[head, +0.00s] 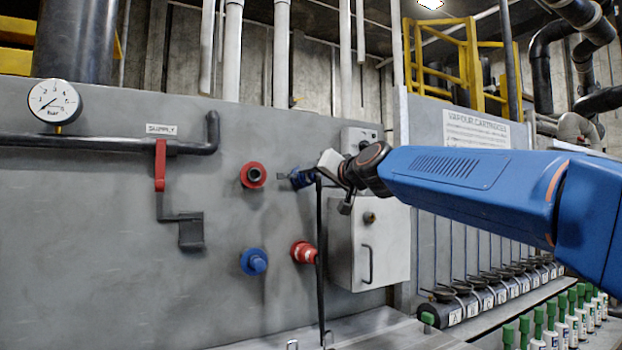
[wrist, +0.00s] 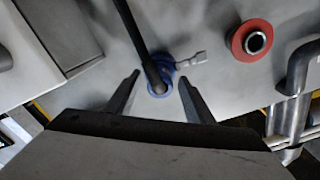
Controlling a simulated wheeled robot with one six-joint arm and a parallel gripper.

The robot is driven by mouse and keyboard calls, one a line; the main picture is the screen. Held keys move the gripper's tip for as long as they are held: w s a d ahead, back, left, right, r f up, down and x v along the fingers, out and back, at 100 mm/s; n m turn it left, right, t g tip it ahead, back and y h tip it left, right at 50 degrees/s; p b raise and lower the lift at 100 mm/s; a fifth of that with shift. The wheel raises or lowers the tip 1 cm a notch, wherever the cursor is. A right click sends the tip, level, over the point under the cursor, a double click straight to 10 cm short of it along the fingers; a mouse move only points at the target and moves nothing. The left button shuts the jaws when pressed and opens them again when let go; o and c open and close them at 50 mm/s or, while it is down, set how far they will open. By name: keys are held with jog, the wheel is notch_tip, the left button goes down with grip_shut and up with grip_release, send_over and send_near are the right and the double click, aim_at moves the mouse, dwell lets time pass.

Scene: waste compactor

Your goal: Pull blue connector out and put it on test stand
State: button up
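The blue connector (head: 299,179) sits at the grey wall panel, to the right of a red-ringed socket (head: 253,175). A black cable (head: 321,265) hangs down from it. In the wrist view the blue connector (wrist: 168,72) lies between the fingertips of my gripper (wrist: 159,79), with the cable running up the picture. The fingers are spread, with visible gaps on both sides of the connector. In the head view my gripper (head: 318,177) partly covers the connector. I cannot pick out the test stand for certain.
Below are a blue fitting (head: 254,262) and a red fitting (head: 304,253). A grey box (head: 370,245) stands close under my wrist. A red-handled valve (head: 160,165) is at left. Cartridges (head: 480,299) and green-topped bottles (head: 551,329) line the lower right.

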jog(key=c, duration=0.9)
jog(key=shift+c, duration=0.4)
jog(key=shift+s+d, duration=0.35)
jog(key=shift+s, duration=0.15)
jog(key=shift+v, duration=2.7)
